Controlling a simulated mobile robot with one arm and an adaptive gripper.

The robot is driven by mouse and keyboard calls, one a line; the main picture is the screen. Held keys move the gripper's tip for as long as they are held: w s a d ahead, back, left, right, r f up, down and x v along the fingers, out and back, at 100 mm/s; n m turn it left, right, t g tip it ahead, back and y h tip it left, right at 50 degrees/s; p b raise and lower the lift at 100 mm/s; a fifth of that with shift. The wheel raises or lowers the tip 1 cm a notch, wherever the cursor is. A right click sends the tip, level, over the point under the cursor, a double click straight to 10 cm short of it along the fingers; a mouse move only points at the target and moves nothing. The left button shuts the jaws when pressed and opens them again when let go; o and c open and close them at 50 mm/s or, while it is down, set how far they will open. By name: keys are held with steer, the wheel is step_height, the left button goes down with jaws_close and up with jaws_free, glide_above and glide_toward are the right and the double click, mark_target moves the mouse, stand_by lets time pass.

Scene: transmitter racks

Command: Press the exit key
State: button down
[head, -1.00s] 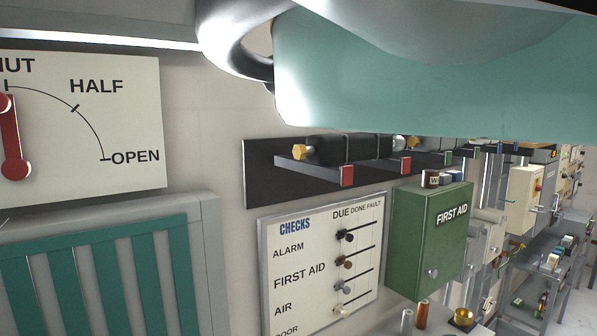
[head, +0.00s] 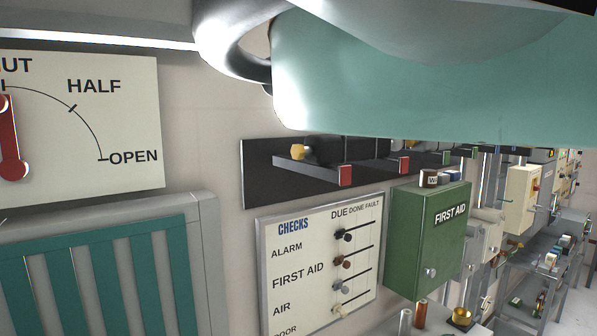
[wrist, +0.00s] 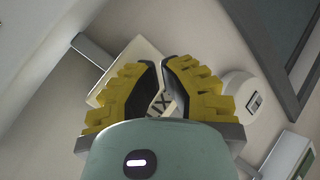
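In the wrist view, a cream plate (wrist: 140,52) with dark letters, partly readable as "IX", is on the pale wall behind my gripper. The fingers cover much of it. My gripper (wrist: 160,66) has yellow ribbed fingers with black pads. The fingertips lean in close to each other in front of the plate, with a narrow gap between them. I cannot tell whether they touch the plate. A round white fitting (wrist: 243,97) with a small dark-framed insert is just right of the fingers. I cannot tell which part is the exit key. The head view does not show my gripper.
In the head view, a valve dial board (head: 120,130), a CHECKS board (head: 318,262), a green FIRST AID box (head: 420,250) and a dark rack with red-tipped rails (head: 262,180) line the wall. A dark frame (wrist: 285,60) is at right in the wrist view.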

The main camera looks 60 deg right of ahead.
steer(key=shift+w+d+b, duration=0.35)
steer(key=shift+w+b, duration=0.45)
steer(key=shift+b, duration=0.4)
stand_by(0.7)
steer(key=shift+s, duration=0.1)
stand_by(0.3)
steer(key=shift+s+a+b, duration=0.35)
steer(key=shift+s+b, duration=0.35)
steer(key=shift+b, duration=0.25)
steer(key=shift+s+a+b, duration=0.3)
steer(key=shift+s+b, duration=0.25)
steer(key=shift+s, duration=0.25)
steer(key=shift+s+a+b, duration=0.25)
steer(key=shift+s+b, duration=0.35)
steer(key=shift+s, duration=0.15)
steer(key=shift+s+a+b, duration=0.3)
steer(key=shift+s+b, duration=0.25)
steer(key=shift+s, duration=0.25)
